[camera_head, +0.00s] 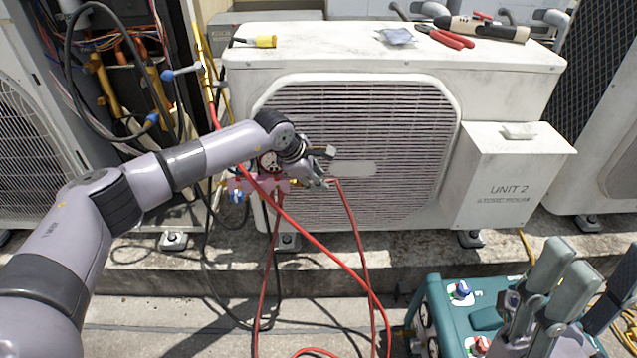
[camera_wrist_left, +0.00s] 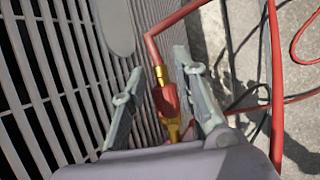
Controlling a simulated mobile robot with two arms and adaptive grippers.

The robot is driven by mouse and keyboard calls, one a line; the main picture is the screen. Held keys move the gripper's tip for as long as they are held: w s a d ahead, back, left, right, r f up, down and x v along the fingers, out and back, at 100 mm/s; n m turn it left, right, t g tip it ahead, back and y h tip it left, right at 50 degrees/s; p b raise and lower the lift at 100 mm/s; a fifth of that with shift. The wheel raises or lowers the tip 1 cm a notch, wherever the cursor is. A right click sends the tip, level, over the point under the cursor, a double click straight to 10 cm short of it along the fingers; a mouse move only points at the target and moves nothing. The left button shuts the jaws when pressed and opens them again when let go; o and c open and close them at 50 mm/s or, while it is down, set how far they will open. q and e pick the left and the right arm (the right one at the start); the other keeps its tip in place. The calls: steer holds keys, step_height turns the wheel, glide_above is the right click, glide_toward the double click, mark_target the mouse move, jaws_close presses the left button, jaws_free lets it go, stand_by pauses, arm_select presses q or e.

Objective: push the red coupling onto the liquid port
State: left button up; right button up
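The red coupling (camera_wrist_left: 170,98), with brass at both ends, lies between the two fingers of my left gripper (camera_wrist_left: 158,62) in the left wrist view. The fingers stand apart, with a gap between the coupling and the left-hand finger. A red hose bends away from its upper end. Its lower brass end runs toward the gripper's palm, where the view is cut off. In the head view my left gripper (camera_head: 325,170) is before the grille, beside a gauge manifold (camera_head: 258,186). I cannot make out the liquid port. My right gripper (camera_head: 562,280) shows partly at lower right; its opening is unclear.
The white condenser (camera_head: 490,75) marked UNIT 2 fills the middle. Pliers (camera_head: 445,37) and other tools lie on its top. A teal machine (camera_head: 450,310) stands at lower right. Red hoses (camera_head: 355,245) and black hoses hang and loop across the front ledge. Open wiring is at left.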

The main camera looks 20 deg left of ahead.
arm_select(q)
steer(key=shift+w+d+f, duration=0.1)
steer(key=shift+w+f, duration=0.15)
steer(key=shift+f, duration=0.2)
steer(key=shift+c, duration=0.4)
steer(key=shift+r, duration=0.1)
steer(key=c, duration=0.5)
steer(key=shift+o, duration=1.3)
steer(key=shift+r, duration=0.1)
steer(key=shift+c, duration=1.4)
steer(key=shift+w, duration=0.1)
jaws_close()
